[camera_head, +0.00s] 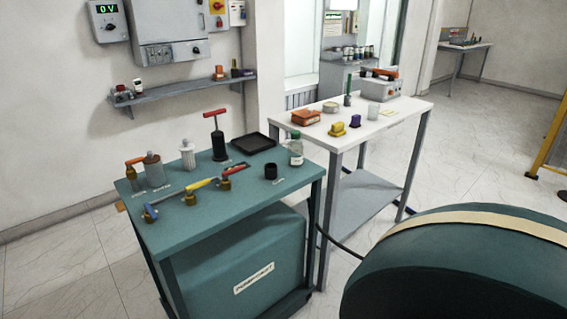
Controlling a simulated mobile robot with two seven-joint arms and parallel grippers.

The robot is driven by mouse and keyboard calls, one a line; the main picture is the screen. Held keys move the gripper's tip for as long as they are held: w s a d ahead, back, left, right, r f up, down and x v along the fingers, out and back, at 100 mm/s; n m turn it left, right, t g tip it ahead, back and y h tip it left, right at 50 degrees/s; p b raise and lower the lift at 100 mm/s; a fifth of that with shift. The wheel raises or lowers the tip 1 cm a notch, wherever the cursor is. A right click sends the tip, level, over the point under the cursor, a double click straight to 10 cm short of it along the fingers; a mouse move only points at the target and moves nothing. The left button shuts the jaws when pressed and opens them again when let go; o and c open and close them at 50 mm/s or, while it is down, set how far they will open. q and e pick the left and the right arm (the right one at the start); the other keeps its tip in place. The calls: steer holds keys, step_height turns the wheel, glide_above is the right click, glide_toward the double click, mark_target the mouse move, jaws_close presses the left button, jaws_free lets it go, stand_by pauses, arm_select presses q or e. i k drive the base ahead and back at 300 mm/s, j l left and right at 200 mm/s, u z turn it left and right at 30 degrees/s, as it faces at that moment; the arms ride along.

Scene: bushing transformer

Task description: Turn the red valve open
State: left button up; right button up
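A valve with a red lever handle (236,168) stands on the right end of a row of valves on the green bench. Its brass-coloured body (225,184) is below the lever, which points up and to the right. A valve with a yellow lever (198,184) and one with a blue lever (149,211) stand to its left. An orange-red handle (135,160) shows at the bench's back left. Neither of my grippers is in view.
The green bench (215,226) also holds a red-handled pump (218,140), a black tray (252,143), a bottle (296,150) and a black cup (271,171). A white table (345,137) stands behind right. A large teal rounded body (460,270) fills the lower right.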

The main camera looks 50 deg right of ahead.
mark_target(225, 175)
steer(key=z, duration=1.2)
